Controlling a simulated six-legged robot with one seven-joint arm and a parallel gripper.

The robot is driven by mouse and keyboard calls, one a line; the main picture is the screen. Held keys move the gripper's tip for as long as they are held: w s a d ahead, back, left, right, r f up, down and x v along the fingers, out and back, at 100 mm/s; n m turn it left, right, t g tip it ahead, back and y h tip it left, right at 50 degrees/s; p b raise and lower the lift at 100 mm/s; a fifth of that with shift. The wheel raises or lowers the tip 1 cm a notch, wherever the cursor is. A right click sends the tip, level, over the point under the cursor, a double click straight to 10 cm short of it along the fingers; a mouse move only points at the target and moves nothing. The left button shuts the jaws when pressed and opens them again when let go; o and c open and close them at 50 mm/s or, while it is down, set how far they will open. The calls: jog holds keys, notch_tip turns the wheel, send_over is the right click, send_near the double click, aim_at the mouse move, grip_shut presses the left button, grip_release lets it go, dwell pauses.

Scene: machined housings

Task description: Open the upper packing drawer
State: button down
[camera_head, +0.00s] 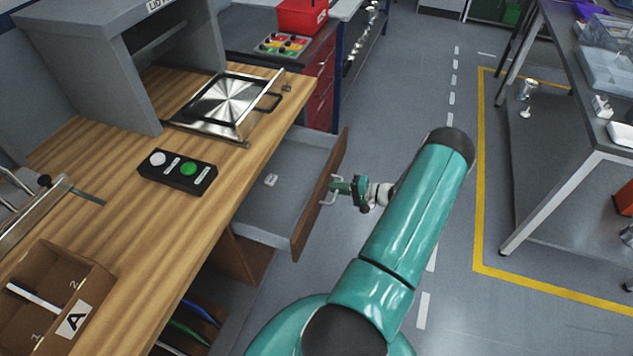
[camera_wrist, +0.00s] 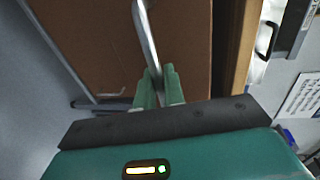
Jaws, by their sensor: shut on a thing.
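The upper packing drawer (camera_head: 285,185) stands pulled out from under the wooden bench, with its grey inside showing and a small white item (camera_head: 271,180) lying in it. Its brown front (camera_head: 318,197) faces my arm. My gripper (camera_head: 345,187) is at the metal handle (camera_head: 329,190) on that front. In the wrist view, the green fingers (camera_wrist: 160,88) are closed around the handle bar (camera_wrist: 147,40), in front of the brown drawer front (camera_wrist: 90,45). The fingertips are small in the head view.
The wooden bench (camera_head: 130,225) carries a button box (camera_head: 178,171), a metal plate fixture (camera_head: 222,103) and a brown divided box (camera_head: 60,295). A second table (camera_head: 600,150) stands at the right. The grey floor between them is clear around my arm.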

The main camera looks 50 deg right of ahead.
jog(key=f+v, duration=0.1)
jog(key=v, duration=0.7)
jog(key=shift+s+f, duration=0.3)
jog(key=shift+f, duration=0.05)
jog(key=shift+d, duration=0.1)
jog(key=c, duration=1.6)
grip_release()
jog(key=shift+c, duration=0.2)
jog(key=v, duration=1.3)
jog(key=shift+s, duration=0.35)
jog(key=shift+r, duration=0.1)
